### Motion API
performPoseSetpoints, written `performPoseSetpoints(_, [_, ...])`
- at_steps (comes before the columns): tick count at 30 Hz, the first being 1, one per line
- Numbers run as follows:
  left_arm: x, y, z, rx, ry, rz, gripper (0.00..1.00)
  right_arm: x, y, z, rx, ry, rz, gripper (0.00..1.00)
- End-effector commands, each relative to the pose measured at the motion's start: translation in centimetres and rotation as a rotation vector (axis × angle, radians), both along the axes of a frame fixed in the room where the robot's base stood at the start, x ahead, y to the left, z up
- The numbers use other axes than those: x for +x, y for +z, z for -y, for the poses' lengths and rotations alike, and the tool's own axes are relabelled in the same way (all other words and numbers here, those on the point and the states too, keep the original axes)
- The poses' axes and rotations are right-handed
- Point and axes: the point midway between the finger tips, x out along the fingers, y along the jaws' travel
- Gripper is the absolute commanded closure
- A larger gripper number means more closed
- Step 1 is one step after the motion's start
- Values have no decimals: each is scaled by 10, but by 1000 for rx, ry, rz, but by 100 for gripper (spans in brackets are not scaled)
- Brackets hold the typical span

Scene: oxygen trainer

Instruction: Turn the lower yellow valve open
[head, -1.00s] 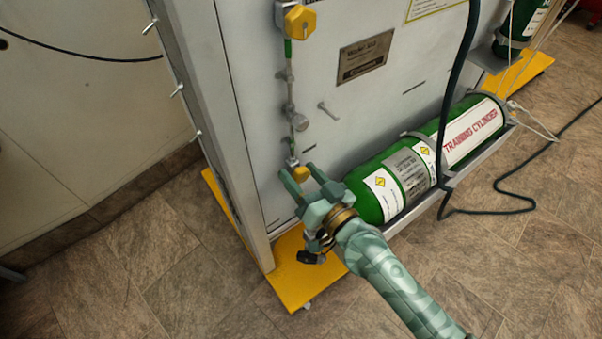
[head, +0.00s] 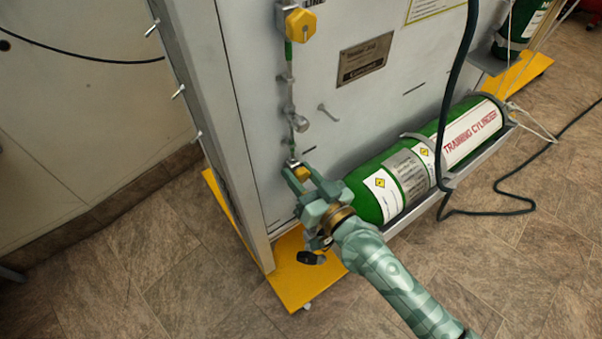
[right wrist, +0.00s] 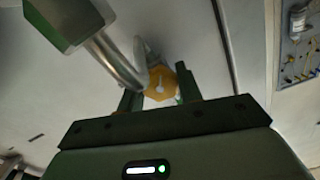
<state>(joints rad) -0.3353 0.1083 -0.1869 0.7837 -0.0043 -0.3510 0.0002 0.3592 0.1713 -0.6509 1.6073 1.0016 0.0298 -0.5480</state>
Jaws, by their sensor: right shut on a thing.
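The lower yellow valve (head: 301,173) sits at the bottom of the thin vertical pipe on the grey panel. My right gripper (head: 300,176) is at the valve, with its fingers shut on it from either side. In the right wrist view the yellow valve (right wrist: 160,85) shows between the two dark green fingers (right wrist: 160,95), with a pale mark on its face. The fingers partly cover the valve in the head view. My left gripper is not in view.
The upper yellow valve (head: 297,24) is higher on the same pipe. A green training cylinder (head: 470,137) lies in a tray right of my gripper. A yellow base plate (head: 290,285) is below. A dark hose (head: 459,90) hangs at the right.

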Motion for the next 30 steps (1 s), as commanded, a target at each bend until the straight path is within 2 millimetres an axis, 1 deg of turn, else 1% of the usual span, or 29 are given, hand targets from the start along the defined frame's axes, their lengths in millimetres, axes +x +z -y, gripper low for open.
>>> performPoseSetpoints(4, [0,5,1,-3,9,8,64,0,2,1,-86,0,62,88])
performPoseSetpoints(11, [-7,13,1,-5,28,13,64,0,3,1,-233,0,169,88])
performPoseSetpoints(18, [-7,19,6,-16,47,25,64,0,2,0,-361,1,262,88])
performPoseSetpoints(25, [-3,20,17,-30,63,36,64,0,1,0,-435,1,315,88])
performPoseSetpoints(30, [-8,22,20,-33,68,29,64,0,-1,0,-460,1,332,88])
